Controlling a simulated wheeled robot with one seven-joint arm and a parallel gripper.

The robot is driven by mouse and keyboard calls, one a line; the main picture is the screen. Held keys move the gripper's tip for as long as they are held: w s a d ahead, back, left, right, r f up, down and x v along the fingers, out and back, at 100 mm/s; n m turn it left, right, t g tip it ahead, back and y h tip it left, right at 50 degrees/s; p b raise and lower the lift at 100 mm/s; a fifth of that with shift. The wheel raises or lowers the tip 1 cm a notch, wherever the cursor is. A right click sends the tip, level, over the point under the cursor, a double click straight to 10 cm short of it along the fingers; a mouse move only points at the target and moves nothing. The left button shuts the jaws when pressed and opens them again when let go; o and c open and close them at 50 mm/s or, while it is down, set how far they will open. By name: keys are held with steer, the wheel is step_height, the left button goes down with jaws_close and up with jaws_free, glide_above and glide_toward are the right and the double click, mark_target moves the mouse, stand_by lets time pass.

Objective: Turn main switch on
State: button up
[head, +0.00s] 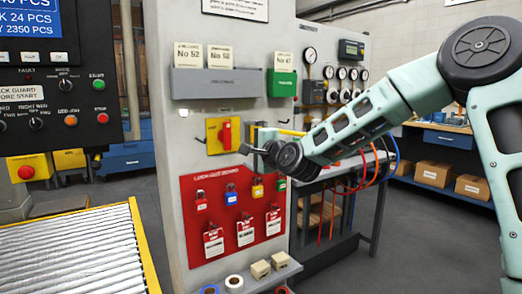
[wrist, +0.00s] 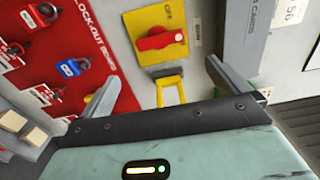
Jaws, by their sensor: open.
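The main switch is a red handle (head: 226,132) on a yellow plate (head: 212,146) on the grey panel. Its handle stands upright in the head view. In the wrist view the red handle (wrist: 160,40) lies across the yellow plate (wrist: 148,57), with OFF lettering near it. A yellow loop (wrist: 168,90) shows beside the plate, between my fingers. My gripper (head: 250,141) is open and empty, just right of the switch in the head view. In the wrist view its two fingers (wrist: 168,67) spread on either side of the loop, apart from the red handle.
Below the switch is a red lock-out board (head: 188,232) with several padlocks and tags. A grey holder (head: 217,83) and a green holder (head: 280,84) are above. A ledge (head: 250,284) with tape rolls is at the panel's foot. A roller conveyor (head: 70,255) stands at left.

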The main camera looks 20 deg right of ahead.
steer(key=s, duration=0.2)
steer(key=s+d, duration=0.1)
steer(key=s, duration=0.2)
steer(key=shift+s, duration=0.35)
steer(key=s+a+f+n+g+y, duration=0.2)
steer(key=s+a+f+n+g, duration=0.6)
steer(key=s+a+f+n, duration=0.4)
steer(key=s+a+f+n+g+h, duration=0.1)
steer(key=s+a+f+n+g, duration=0.1)
steer(key=s, duration=0.4)
steer(key=s+a+f+n+g, duration=0.1)
steer(key=s+f+n+g, duration=0.2)
steer(key=s, duration=0.4)
steer(key=s+d+n+g+h, duration=0.2)
steer(key=s+n, duration=0.1)
steer(key=s, duration=0.5)
steer(key=s+d+n+g+h, duration=0.2)
steer(key=s+n+g, duration=0.15)
steer(key=s, duration=0.45)
step_height(320, 180, up, 15)
steer(key=p, duration=1.6)
steer(key=shift+w+t, duration=0.3)
steer(key=shift+t, duration=0.15)
